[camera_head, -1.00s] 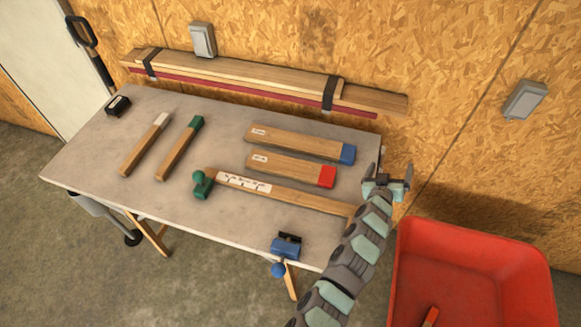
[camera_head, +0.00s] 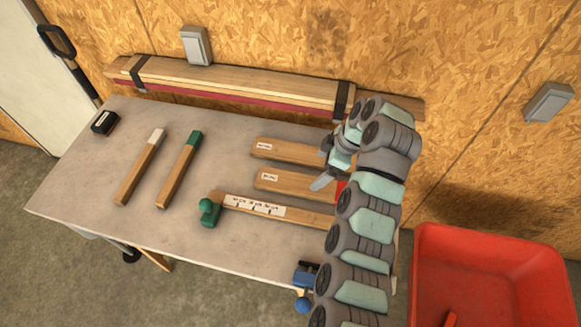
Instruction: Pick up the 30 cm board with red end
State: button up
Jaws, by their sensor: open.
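The board with the red end (camera_head: 285,183) lies flat on the grey workbench, with a small white label at its left end. Its red tip (camera_head: 341,189) is mostly hidden behind my arm. My gripper (camera_head: 323,166) is open and empty, over the right part of this board and close to the blue-ended board. I cannot tell its exact height above them. The similar board (camera_head: 285,151) just behind has its blue end hidden by my arm. The label text is too small to read.
A longer labelled board (camera_head: 300,213) lies in front, with a green clamp (camera_head: 209,211) at its left end. A blue clamp (camera_head: 306,275) is at the bench's front edge. White-ended (camera_head: 138,170) and green-ended (camera_head: 180,172) boards lie left. A red bin (camera_head: 490,270) stands right.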

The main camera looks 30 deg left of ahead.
aim_at(304, 184)
jog(key=x, duration=0.5)
jog(key=shift+s+d+f, duration=0.2)
jog(key=shift+w+x, duration=0.15)
jog(key=shift+x, duration=1.25)
jog(key=shift+w+x, duration=0.15)
jog(key=shift+x, duration=1.25)
jog(key=shift+a+r, duration=0.1)
jog(key=c, duration=1.7)
jog(key=shift+c, duration=0.2)
